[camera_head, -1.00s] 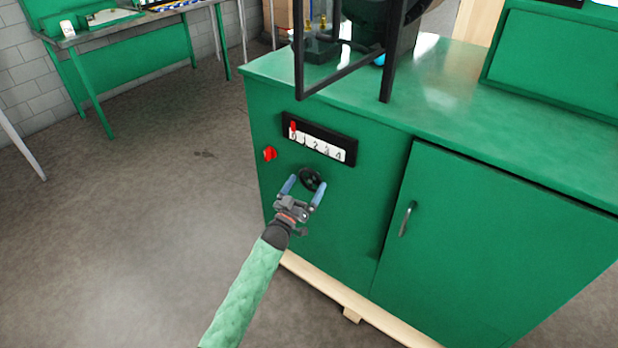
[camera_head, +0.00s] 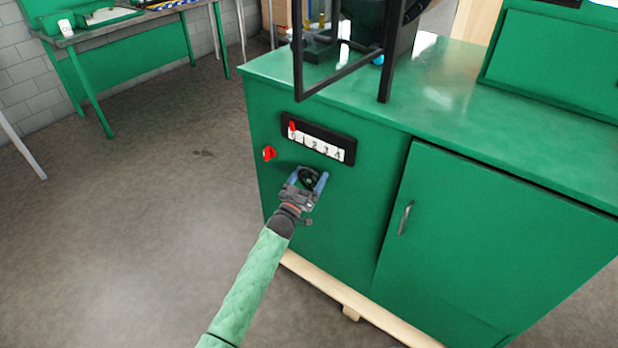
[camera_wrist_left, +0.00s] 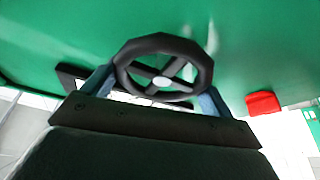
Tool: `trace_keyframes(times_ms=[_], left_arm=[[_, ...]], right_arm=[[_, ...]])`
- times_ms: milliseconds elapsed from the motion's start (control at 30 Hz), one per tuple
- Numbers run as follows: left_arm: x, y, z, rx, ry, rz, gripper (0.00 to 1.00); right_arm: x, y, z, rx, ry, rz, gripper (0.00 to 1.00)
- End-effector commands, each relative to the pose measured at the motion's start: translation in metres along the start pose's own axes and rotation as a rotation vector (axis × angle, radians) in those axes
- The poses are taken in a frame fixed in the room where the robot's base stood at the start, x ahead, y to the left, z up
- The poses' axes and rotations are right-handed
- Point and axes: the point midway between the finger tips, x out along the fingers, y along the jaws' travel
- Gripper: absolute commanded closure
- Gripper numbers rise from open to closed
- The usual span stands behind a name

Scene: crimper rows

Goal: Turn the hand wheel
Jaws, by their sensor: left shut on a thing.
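The black hand wheel (camera_head: 309,180) sits on the green front of the cabinet, below the number scale. It also shows in the left wrist view (camera_wrist_left: 163,70), with spokes and a pale hub. My left gripper (camera_head: 309,179) is at the wheel, its two blue fingers on opposite sides of the rim, shut on it. In the left wrist view the fingers stand at the left and right of the rim. The number scale (camera_head: 318,143) has a black frame and a red marker (camera_head: 292,127) at its left end, by the lowest number. My right gripper is not in view.
A red knob (camera_head: 269,153) is on the cabinet front, left of the wheel; it also shows in the left wrist view (camera_wrist_left: 263,103). A cabinet door with a metal handle (camera_head: 405,217) is to the right. A black frame (camera_head: 297,60) stands on the cabinet top. The floor at left is clear.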

Motion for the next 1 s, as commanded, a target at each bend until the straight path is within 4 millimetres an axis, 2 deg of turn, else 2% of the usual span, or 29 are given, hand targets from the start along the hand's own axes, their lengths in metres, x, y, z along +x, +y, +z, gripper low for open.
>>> trace_keyframes(times_ms=[367, 700, 1000], left_arm=[[-0.001, 0.000, 0.002, 0.141, -0.001, 0.059, 0.37], [-0.001, 0.003, 0.002, 0.425, -0.001, 0.176, 0.37], [-0.002, 0.006, 0.003, 0.677, -0.002, 0.281, 0.37]], right_arm=[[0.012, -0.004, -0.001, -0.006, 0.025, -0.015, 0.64], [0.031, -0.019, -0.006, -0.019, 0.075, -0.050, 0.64], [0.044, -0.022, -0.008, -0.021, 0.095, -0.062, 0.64]])
